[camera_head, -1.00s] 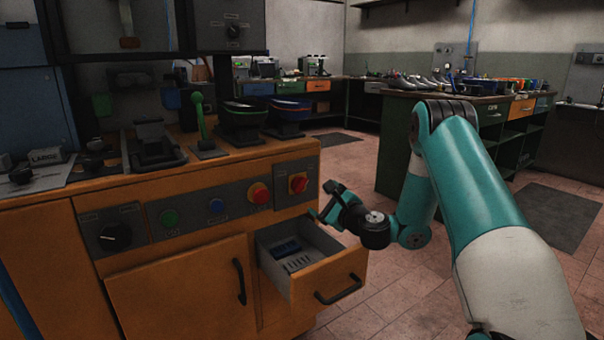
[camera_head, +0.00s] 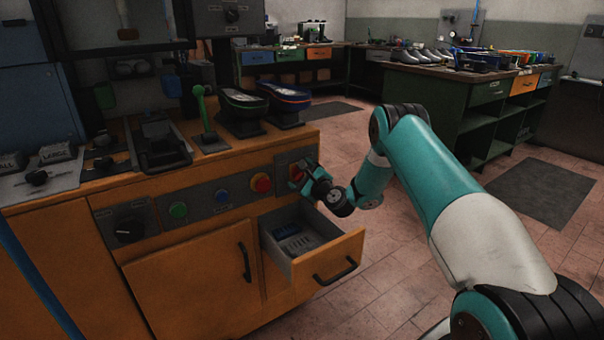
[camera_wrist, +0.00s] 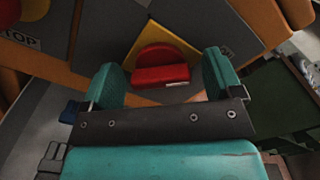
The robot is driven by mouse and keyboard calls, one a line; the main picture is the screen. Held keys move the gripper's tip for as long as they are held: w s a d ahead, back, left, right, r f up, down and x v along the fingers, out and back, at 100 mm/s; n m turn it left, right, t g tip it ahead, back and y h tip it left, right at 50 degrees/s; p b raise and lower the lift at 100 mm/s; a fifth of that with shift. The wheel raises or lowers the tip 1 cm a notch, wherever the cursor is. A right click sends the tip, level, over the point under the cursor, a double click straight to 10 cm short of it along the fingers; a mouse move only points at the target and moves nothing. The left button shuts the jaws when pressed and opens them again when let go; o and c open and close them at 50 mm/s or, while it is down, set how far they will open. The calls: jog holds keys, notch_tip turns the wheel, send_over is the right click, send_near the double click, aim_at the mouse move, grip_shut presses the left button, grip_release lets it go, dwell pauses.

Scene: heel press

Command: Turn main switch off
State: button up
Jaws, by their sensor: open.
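The main switch (camera_wrist: 160,68) is a red rotary knob on a yellow square plate (camera_wrist: 194,56), set in a grey panel on the orange machine front. In the wrist view it sits just beyond and between the fingers of my gripper (camera_wrist: 166,80), which are open on either side of it. The knob's grip bar lies roughly level in that view. I cannot tell whether the fingers touch it. In the head view my gripper (camera_head: 303,178) is at the right end of the control panel and hides most of the switch.
An open drawer (camera_head: 338,265) sticks out just below my gripper. A red stop button (camera_head: 261,183), a blue button (camera_head: 222,196) and a green button (camera_head: 178,210) are left of the switch. A black dial (camera_head: 129,228) is farther left. The floor at right is clear.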

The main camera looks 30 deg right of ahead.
jog(key=shift+w, duration=0.1)
jog(key=c, duration=0.9)
jog(key=shift+n+b, duration=0.3)
jog(key=shift+n, duration=0.1)
jog(key=n+b, duration=0.2)
jog(key=n, duration=0.1)
jog(key=shift+f, duration=0.2)
jog(key=n+b, duration=0.4)
jog(key=n, duration=0.1)
jog(key=shift+f, duration=0.1)
jog(key=n+b, duration=0.5)
jog(key=n, duration=0.1)
jog(key=shift+f+b, duration=0.1)
jog(key=shift+b, duration=0.3)
jog(key=shift+n+b, duration=1.15)
jog(key=shift+n, duration=0.35)
jog(key=shift+r, duration=0.2)
